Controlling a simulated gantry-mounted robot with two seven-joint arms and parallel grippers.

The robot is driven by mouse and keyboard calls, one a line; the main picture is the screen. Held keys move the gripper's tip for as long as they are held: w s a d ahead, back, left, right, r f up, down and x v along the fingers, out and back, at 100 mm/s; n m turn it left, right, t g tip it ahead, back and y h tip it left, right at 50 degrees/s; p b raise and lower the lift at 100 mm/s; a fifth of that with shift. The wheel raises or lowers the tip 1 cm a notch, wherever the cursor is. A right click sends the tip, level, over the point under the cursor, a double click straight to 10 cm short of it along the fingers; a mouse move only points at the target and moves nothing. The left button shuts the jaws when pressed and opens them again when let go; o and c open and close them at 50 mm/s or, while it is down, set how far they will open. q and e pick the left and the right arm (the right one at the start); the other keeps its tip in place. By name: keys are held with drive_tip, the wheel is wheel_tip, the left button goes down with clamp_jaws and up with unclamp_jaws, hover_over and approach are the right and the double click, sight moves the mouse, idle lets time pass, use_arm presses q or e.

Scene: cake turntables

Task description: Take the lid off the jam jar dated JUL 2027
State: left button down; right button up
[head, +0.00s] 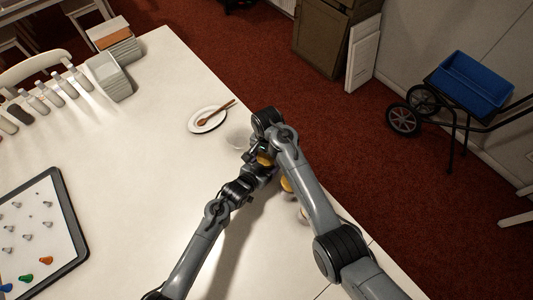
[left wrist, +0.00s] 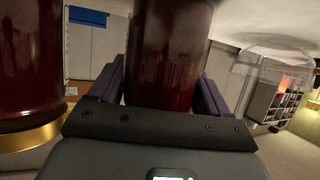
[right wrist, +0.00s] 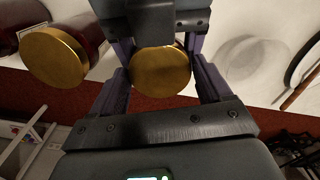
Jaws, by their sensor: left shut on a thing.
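Several dark red jam jars with gold lids stand near the table's right edge. My left gripper (left wrist: 160,95) is shut around the body of one jar (left wrist: 160,50). That jar's gold lid (head: 265,158) shows between my two arms in the head view. No date label is readable, so I cannot tell which jar is JUL 2027.
A white plate (head: 203,125) with a wooden spoon (head: 218,112) lies behind the grippers. A clear glass bowl (head: 237,137) is close to their left. Further jars (head: 287,184) stand under my right arm. A dark-framed board (head: 74,232) lies at left; mid-table is clear.

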drive_tip(key=c, duration=0.7)
drive_tip(key=n, duration=0.6)
drive_tip(key=shift+n, duration=0.3)
drive_tip(key=shift+c, duration=0.2)
drive_tip(key=o, duration=1.2)
drive_tip(key=shift+c, duration=0.2)
drive_tip(key=shift+r, duration=0.1)
